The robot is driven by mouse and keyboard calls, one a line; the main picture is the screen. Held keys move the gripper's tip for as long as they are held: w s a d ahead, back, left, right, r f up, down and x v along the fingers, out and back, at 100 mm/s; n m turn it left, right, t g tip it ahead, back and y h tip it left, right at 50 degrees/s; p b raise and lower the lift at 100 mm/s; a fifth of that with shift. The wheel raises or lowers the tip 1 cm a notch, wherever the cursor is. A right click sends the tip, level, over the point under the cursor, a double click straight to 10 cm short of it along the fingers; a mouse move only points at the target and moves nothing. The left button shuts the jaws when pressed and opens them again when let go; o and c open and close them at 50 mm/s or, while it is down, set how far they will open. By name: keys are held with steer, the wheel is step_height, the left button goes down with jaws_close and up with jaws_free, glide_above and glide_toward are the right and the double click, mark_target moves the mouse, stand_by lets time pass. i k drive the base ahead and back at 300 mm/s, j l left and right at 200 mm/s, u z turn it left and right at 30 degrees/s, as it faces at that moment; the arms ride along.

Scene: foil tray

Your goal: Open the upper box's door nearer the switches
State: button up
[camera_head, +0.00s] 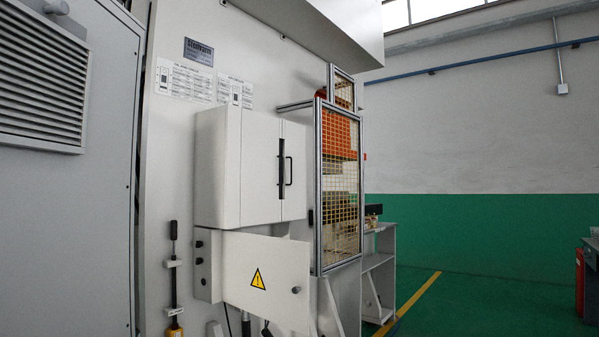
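The upper box (218,170) is a light grey cabinet on the machine's wall, left of centre. Its front has a left door (260,165) and a right door (297,140), and both look shut. Two dark vertical handles (281,170) stand side by side near the seam between them. Black round switches (199,244) are on the left side of the lower box (208,265), below the upper box, so the left door is the nearer one. My gripper is not in view.
The lower box's front panel (235,270) bears a yellow warning triangle. A metal-framed yellow mesh guard (340,190) stands close to the right of the upper box. A tool (174,270) hangs at lower left. Green floor (470,300) is open at right.

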mark_target(260, 203)
steer(key=i+l, duration=0.15)
steer(key=i, duration=0.3)
steer(key=i+l, duration=0.15)
steer(key=i, duration=0.3)
steer(key=i+l, duration=0.2)
steer(key=i, duration=0.25)
steer(key=i+l, duration=0.15)
steer(key=i, duration=0.3)
steer(key=j+u, duration=0.05)
